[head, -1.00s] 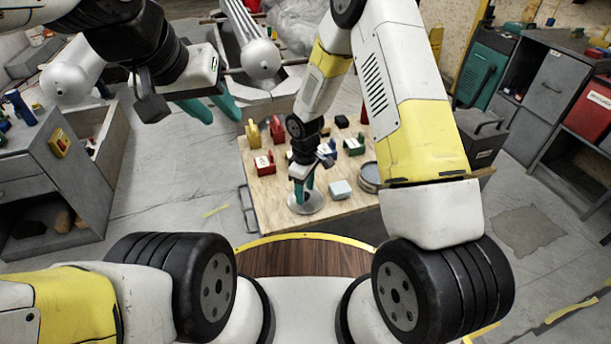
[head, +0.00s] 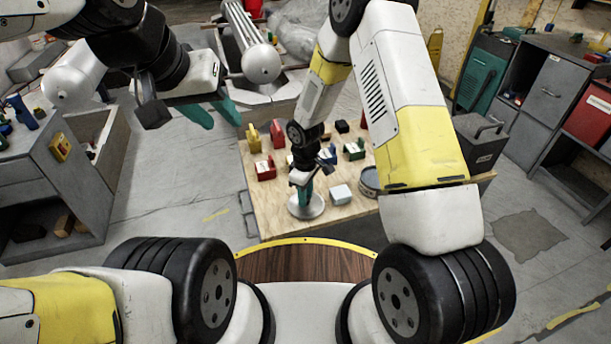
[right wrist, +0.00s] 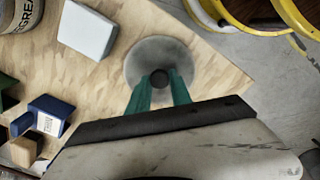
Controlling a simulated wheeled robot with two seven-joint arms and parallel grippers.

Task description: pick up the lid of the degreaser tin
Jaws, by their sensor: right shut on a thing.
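The lid is a round grey metal disc with a dark central knob, near the front edge of the wooden board in the head view (head: 307,212) and in the right wrist view (right wrist: 150,55). My right gripper (head: 305,193) has its teal fingers closed on the knob, also clear in the right wrist view (right wrist: 160,78). I cannot tell whether the lid touches the board. The degreaser tin (head: 369,182) stands to the right of the lid; its lettered side shows at the wrist view's corner (right wrist: 22,14). My left gripper (head: 224,122) is open and empty, left of the board.
A pale box (head: 341,194) sits between lid and tin. Red, yellow, green and blue blocks stand further back on the wooden board (head: 273,210). A dark toolbox (head: 480,145) is to the right. A grey workbench (head: 50,185) is at the left.

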